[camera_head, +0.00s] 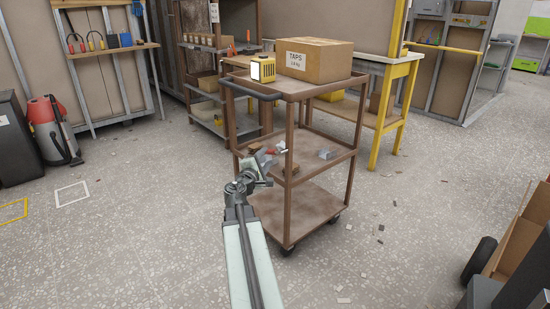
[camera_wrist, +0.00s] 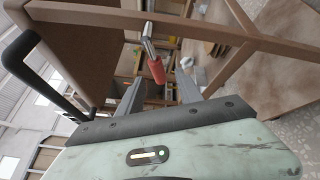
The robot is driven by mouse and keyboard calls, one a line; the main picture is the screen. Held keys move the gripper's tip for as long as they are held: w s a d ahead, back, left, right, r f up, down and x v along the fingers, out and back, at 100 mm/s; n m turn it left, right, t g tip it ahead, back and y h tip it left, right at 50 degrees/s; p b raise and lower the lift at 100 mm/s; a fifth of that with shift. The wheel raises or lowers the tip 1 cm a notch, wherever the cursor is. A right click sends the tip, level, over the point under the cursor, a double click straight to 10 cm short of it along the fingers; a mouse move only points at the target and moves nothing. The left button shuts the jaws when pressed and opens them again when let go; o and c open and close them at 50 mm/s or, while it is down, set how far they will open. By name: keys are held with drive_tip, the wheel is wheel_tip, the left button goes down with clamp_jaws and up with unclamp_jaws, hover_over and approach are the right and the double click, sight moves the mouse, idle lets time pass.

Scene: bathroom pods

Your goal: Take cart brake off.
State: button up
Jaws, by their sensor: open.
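The brown cart (camera_head: 318,193) has three shelves and stands ahead of me on casters. A metal lever with a red grip (camera_wrist: 156,68), which looks like the brake lever, shows in the wrist view, close to the cart's frame. My gripper (camera_head: 266,159) is at the cart's near side, around middle-shelf height. In the wrist view my gripper (camera_wrist: 158,92) is open, and the red grip appears between its two fingers. I cannot tell whether they touch it. In the head view, my gripper partly hides the lever area.
The cart's black push handle (camera_wrist: 32,65) is at the left in the wrist view. A yellow-legged workbench (camera_head: 385,115) stands behind. Floor to the cart's left is open.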

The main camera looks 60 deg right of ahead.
drive_tip(key=x, duration=0.8)
drive_tip(key=shift+s+d+r, duration=0.2)
drive_tip(key=shift+s+d, duration=0.05)
clamp_jaws()
idle(1.1)
